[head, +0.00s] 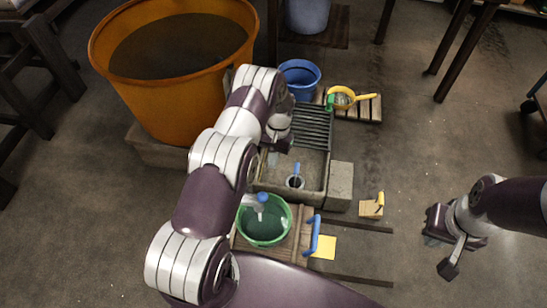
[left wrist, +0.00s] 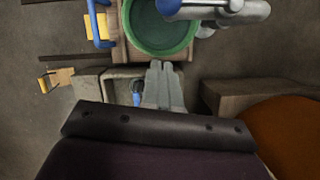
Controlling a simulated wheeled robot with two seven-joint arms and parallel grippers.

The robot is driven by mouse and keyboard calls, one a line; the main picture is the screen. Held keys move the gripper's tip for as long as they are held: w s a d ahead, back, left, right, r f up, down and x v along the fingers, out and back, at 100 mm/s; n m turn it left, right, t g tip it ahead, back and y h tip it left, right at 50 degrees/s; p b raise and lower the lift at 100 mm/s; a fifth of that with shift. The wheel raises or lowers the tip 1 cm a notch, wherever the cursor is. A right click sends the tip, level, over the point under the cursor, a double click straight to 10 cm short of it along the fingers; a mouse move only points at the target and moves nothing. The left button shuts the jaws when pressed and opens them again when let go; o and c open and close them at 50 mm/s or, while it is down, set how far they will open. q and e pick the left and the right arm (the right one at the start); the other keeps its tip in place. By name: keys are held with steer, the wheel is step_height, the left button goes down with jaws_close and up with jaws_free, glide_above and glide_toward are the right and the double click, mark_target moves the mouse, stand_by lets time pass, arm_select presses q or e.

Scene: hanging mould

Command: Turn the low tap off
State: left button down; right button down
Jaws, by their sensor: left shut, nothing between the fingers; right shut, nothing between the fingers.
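A grey spout with a rounded bluish end (head: 262,198), which looks like the tap, reaches in from the left over the green basin (head: 289,224). It also shows in the left wrist view (left wrist: 190,9); my left arm hides its base. I cannot tell whether water runs. Dark liquid fills the basin. My left gripper (head: 273,157) is shut and empty above the stone sink's left side, up-picture from the spout. Its closed fingers (left wrist: 162,70) point toward the basin in the left wrist view. My right gripper (head: 434,238) is shut and empty over bare floor, far right.
The orange tub (head: 172,82) stands on a block at left. The stone sink (head: 315,190) holds a small blue-handled item (head: 297,169). The floor at right is clear.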

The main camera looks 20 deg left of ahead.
arm_select(q)
steer(key=s+f, duration=0.5)
steer(key=shift+s+f, duration=0.15)
steer(key=shift+s, duration=0.05)
arm_select(e)
steer(key=shift+f, duration=0.3)
arm_select(q)
steer(key=shift+s+d, duration=0.1)
arm_select(e)
steer(key=shift+r, duration=0.15)
arm_select(q)
steer(key=shift+s+d+m, duration=0.2)
steer(key=shift+s+m, duration=0.05)
steer(key=shift+m, duration=0.15)
arm_select(e)
steer(key=shift+s+d+r, duration=0.2)
steer(key=shift+s+d, duration=0.15)
